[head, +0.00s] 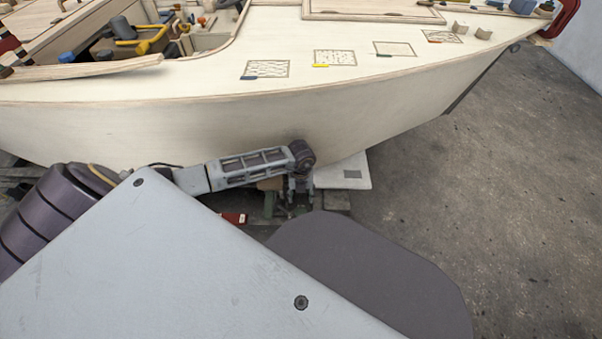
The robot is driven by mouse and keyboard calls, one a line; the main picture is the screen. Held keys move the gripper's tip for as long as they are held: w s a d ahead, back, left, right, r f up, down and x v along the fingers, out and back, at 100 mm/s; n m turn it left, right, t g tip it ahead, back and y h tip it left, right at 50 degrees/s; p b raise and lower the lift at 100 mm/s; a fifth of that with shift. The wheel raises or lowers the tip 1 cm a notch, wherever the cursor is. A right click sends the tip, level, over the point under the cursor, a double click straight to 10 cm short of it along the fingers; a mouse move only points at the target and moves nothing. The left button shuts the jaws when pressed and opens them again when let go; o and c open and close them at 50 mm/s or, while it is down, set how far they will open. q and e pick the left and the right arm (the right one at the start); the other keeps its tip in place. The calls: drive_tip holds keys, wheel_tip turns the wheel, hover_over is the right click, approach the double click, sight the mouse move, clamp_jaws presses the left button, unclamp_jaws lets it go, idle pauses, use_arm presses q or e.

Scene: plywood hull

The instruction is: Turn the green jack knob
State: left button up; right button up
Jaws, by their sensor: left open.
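My left arm reaches in from the left, low beside the hull, and my left gripper (298,193) points down at its end. It is open, small in the picture and partly in shadow. Dull green parts of a jack (270,205) show under the hull, just below and beside the gripper. I cannot make out the knob clearly, nor whether the fingers are around it or touching it. My own body hides the area below. My right gripper is not in view.
The plywood hull (200,125) overhangs the arm closely. A white panel (345,173) lies right of the gripper, and a red item (233,218) lies to its left. Tools (135,35) and small blocks (483,33) rest on the boat. The concrete floor (520,180) at right is clear.

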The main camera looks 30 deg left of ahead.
use_arm(q)
drive_tip(key=b, duration=0.3)
hover_over(301, 212)
wheel_tip(301, 212, down, 6)
drive_tip(key=shift+r, duration=0.1)
drive_tip(key=shift+f+b, duration=1.5)
drive_tip(key=shift+f, duration=2.2)
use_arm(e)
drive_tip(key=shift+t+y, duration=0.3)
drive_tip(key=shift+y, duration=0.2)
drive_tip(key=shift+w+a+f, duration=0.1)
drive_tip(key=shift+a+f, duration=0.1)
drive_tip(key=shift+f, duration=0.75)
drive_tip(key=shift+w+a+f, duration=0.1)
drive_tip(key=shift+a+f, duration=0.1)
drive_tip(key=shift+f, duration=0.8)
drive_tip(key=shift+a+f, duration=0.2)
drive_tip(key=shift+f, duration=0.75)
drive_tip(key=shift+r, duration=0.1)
use_arm(q)
drive_tip(key=c, duration=0.7)
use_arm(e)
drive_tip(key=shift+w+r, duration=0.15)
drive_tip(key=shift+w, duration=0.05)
